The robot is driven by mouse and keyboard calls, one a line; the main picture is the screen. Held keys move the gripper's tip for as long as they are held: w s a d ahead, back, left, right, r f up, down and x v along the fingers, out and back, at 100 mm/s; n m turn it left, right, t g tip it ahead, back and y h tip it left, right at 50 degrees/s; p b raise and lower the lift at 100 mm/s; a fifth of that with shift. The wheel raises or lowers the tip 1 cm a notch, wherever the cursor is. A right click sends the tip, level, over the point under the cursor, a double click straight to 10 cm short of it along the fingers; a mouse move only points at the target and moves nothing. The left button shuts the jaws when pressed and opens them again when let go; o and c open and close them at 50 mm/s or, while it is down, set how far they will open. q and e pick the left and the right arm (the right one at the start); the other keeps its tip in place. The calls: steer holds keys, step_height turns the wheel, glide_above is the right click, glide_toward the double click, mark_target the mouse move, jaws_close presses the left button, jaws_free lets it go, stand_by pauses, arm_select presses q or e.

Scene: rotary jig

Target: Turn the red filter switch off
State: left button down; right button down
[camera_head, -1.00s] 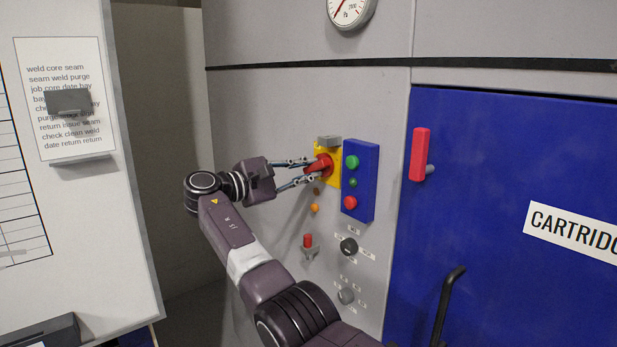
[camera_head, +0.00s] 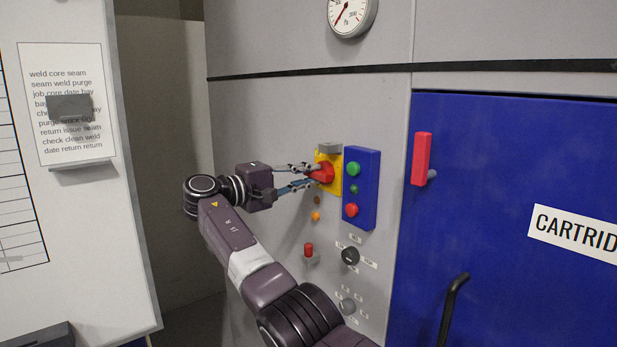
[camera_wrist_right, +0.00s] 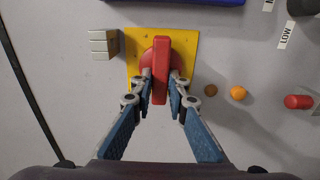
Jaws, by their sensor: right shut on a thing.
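The red rotary switch handle (camera_head: 324,173) sits on a yellow plate (camera_head: 335,185) fixed to the grey cabinet wall. My right gripper (camera_head: 311,175) reaches it from the left and is shut on the handle. In the right wrist view the red handle (camera_wrist_right: 162,55) stands upright in the picture, along the line of the fingers, with one fingertip of my right gripper (camera_wrist_right: 161,84) on each side. My left gripper is not in view.
A blue button box (camera_head: 360,215) with green and red buttons is just right of the yellow plate. Below are an orange lamp (camera_head: 315,216), a red toggle (camera_head: 309,249) and a black knob (camera_head: 350,256). A grey block (camera_head: 329,148) is above the plate. A blue door (camera_head: 500,150) is at right.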

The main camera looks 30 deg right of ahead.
steer(key=shift+f, duration=0.1)
steer(key=c, duration=1.9)
jaws_free()
steer(key=a, duration=0.8)
steer(key=s+a, duration=0.1)
steer(key=a, duration=0.3)
